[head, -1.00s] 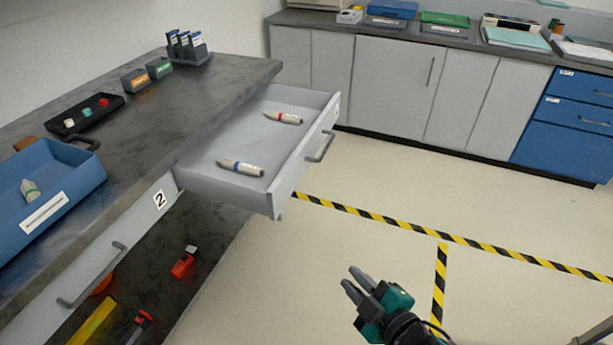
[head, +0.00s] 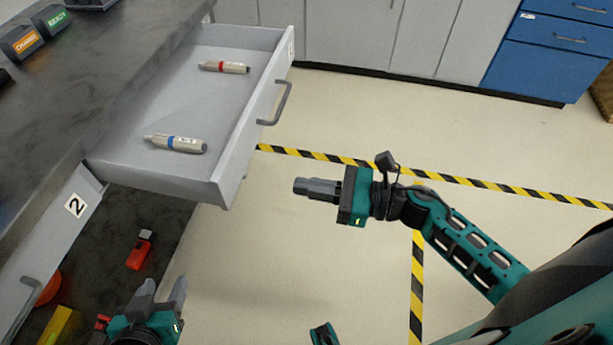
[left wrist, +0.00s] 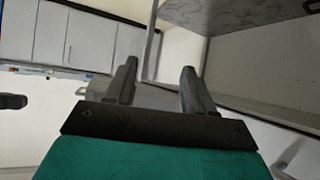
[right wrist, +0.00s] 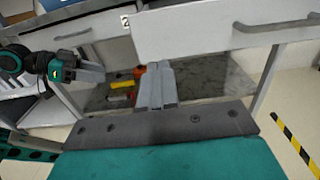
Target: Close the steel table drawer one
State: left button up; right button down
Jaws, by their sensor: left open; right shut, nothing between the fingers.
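Drawer one (head: 225,148) of the steel table (head: 105,95) stands pulled out, with its grey bar handle (head: 277,103) on the front. In the right wrist view, the drawer's front (right wrist: 195,32) and handle lie ahead, above the fingertips (right wrist: 157,68). My left gripper (head: 164,286) is open and empty, below and left of the drawer, near the lower shelf.
Drawer two (head: 45,240), labelled 2, is beside drawer one and looks shut. The lower shelf holds a red object (head: 140,250) and a yellow one (head: 60,325). Blue cabinets (head: 555,45) stand at the back. The floor right of the drawer is open, with striped tape (head: 450,178).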

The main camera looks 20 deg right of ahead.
aim_at(234, 173)
jog(key=p+x, duration=0.1)
jog(key=x, duration=0.9)
jog(key=shift+w+a, duration=0.2)
jog(key=shift+w, duration=0.1)
pick_arm(q)
jog(key=shift+s+a, duration=0.15)
jog(key=shift+a, duration=0.25)
pick_arm(e)
jog(key=shift+w+a, duration=0.1)
jog(key=shift+a, duration=0.15)
jog(key=shift+w+a, duration=0.1)
